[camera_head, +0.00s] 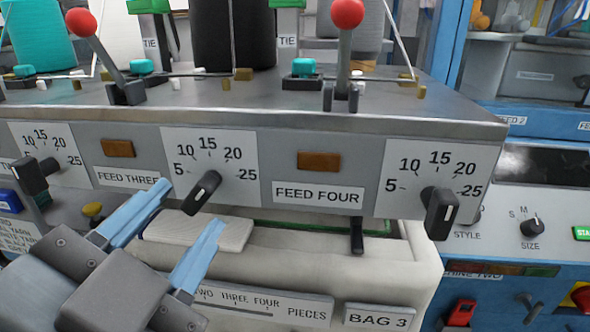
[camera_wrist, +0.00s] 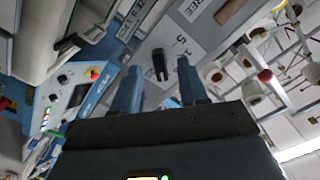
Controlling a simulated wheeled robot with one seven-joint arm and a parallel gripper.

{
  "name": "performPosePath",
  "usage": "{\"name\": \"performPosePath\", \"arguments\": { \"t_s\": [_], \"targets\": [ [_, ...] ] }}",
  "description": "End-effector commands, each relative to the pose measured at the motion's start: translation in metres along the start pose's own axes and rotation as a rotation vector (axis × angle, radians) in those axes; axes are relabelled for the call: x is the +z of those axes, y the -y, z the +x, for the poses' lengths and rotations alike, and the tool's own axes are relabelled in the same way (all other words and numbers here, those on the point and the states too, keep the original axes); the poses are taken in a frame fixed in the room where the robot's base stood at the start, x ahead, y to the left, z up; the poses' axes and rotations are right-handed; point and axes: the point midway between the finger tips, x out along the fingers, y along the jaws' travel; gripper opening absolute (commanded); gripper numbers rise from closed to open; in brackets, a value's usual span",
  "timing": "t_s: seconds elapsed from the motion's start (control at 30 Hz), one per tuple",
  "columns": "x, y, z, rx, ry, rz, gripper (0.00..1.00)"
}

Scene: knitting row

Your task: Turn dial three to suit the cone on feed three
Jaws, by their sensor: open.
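The "FEED THREE" label (camera_head: 128,178) is on the grey front panel. Dial three (camera_head: 202,192), a dark knob on a white 5-to-25 scale plate, is right of that label. Its long handle tilts, with a white line on the lower-left part, away from the numbers. A black cone (camera_head: 233,32) stands above and behind it, its top cut off. My gripper (camera_head: 188,207) is open, its blue fingers apart, just below and in front of dial three. In the wrist view, the dark knob (camera_wrist: 160,64) shows beyond and between the open fingers (camera_wrist: 156,72). I cannot tell the remaining distance.
A "FEED FOUR" label (camera_head: 318,194) and its dial (camera_head: 441,213) are to the right; another dial (camera_head: 36,175) is to the left. Red-balled levers (camera_head: 346,14) stand on the shelf above. A pale padded bin (camera_head: 405,262) lies below the panel, close under my fingers.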

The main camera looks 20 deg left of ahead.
Motion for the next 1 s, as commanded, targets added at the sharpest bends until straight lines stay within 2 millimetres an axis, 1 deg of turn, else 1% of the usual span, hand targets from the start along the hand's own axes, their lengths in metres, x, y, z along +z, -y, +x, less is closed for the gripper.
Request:
{"name": "performPosePath", "arguments": {
  "t_s": [0.03,0.1,0.3,0.63,1.0],
  "targets": [
    [-0.001,0.000,0.008,0.003,-0.001,-0.001,0.43],
    [-0.002,0.000,0.018,0.003,-0.001,0.000,0.43],
    [0.000,0.000,0.036,0.001,0.000,0.000,0.43],
    [0.000,0.000,0.039,0.000,0.001,0.000,0.42],
    [0.000,-0.001,0.039,0.000,0.001,0.000,0.07]
  ]
}}
